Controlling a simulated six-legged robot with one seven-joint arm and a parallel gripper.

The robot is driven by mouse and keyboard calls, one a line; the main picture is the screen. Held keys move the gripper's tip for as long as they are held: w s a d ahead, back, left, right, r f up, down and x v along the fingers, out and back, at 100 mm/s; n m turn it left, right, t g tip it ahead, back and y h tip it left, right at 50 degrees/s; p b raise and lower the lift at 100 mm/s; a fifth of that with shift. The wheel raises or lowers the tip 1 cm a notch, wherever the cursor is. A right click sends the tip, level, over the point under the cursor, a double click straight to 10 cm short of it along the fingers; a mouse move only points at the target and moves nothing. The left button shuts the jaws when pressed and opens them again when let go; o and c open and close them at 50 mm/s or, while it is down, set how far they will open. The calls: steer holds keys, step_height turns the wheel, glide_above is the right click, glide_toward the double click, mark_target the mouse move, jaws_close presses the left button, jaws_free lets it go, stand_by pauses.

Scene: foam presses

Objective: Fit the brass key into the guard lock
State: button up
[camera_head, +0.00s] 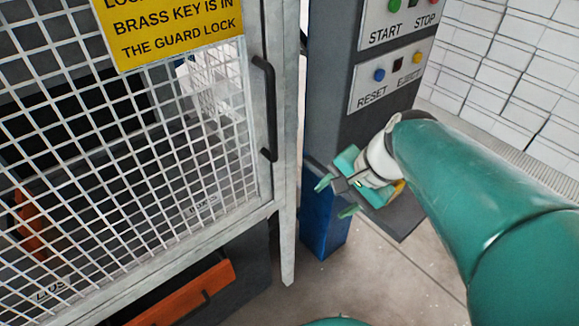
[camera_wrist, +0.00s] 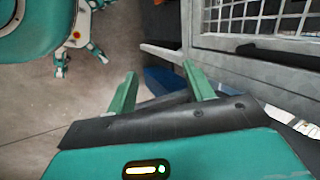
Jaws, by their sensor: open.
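My gripper (camera_head: 335,196) is open and empty, in front of the lower part of the dark control column (camera_head: 331,100). Its two green fingers are apart; in the wrist view the open gripper (camera_wrist: 160,72) points toward the floor and the column's foot. The mesh guard door (camera_head: 150,150) stands left of the gripper and appears shut, with a black handle (camera_head: 265,108). I cannot make out the brass key or the guard lock in either view. My arm and wrist hide part of the column's lower front.
A yellow sign (camera_head: 175,30) on the mesh mentions the brass key and guard lock. The column carries START, STOP, RESET and EJECT buttons (camera_head: 391,75). White stacked blocks (camera_head: 520,70) stand at right. Floor (camera_head: 370,290) below is clear.

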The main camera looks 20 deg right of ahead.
steer(key=s+a+r+n+t+h, duration=0.1)
steer(key=s+a+r+n+h, duration=0.1)
steer(key=a+n, duration=0.5)
steer(key=r+n+h, duration=0.1)
steer(key=n, duration=0.4)
steer(key=shift+s+r+t+h, duration=0.2)
steer(key=shift+r+t+h, duration=0.05)
steer(key=shift+t+h, duration=0.05)
steer(key=shift+a, duration=0.2)
